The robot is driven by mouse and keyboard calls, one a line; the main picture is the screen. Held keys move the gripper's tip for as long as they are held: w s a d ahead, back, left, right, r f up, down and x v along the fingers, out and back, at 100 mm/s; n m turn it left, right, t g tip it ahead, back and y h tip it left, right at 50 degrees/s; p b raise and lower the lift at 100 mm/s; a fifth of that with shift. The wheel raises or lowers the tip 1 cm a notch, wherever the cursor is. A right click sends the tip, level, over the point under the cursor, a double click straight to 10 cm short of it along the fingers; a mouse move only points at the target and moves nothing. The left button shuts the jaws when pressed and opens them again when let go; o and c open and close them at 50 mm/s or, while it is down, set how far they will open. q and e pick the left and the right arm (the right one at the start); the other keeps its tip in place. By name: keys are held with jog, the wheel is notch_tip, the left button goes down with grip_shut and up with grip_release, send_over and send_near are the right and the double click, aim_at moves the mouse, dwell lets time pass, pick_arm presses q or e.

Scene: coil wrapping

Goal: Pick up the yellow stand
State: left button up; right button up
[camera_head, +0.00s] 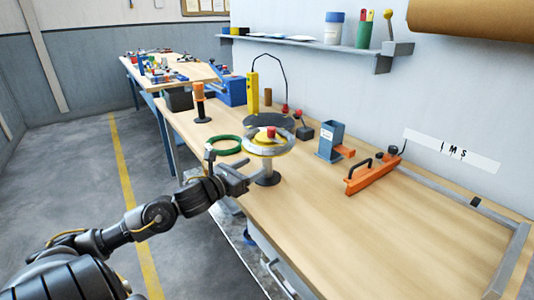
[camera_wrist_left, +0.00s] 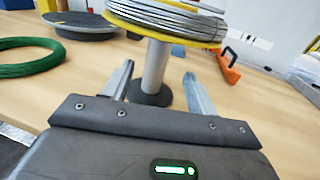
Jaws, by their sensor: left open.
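The yellow stand (camera_head: 266,152) has a yellow-rimmed top bearing a coil of grey wire, on a grey post with a dark round foot. It stands upright near the bench's left front edge. In the left wrist view its grey post (camera_wrist_left: 156,68) appears between the fingers of my left gripper (camera_wrist_left: 158,72), with the yellow rim (camera_wrist_left: 165,33) above. My left gripper (camera_head: 243,180) is open at the front of the stand. I cannot tell whether a finger touches the post. My right gripper is not in view.
A green ring (camera_head: 223,145) lies left of the stand, also in the left wrist view (camera_wrist_left: 27,57). Behind is a dark round turntable (camera_head: 268,122). An orange-handled tool (camera_head: 199,103), a blue-grey holder (camera_head: 330,142) and an orange tool (camera_head: 372,174) stand nearby.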

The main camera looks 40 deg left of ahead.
aim_at(263, 160)
pick_arm(q)
jog(key=shift+w, duration=0.2)
jog(key=shift+w+r, duration=0.1)
jog(key=shift+w, duration=0.25)
jog(key=shift+w+f+p, duration=0.2)
jog(key=shift+w+p, duration=0.45)
jog(key=shift+w, duration=1.4)
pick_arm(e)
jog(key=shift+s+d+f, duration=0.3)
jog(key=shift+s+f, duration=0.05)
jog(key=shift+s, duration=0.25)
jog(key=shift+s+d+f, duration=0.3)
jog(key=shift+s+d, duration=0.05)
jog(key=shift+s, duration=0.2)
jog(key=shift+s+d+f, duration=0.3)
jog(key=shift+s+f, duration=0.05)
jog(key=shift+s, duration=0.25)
pick_arm(q)
jog(key=shift+c, duration=0.5)
grip_shut()
jog(key=shift+r, duration=0.15)
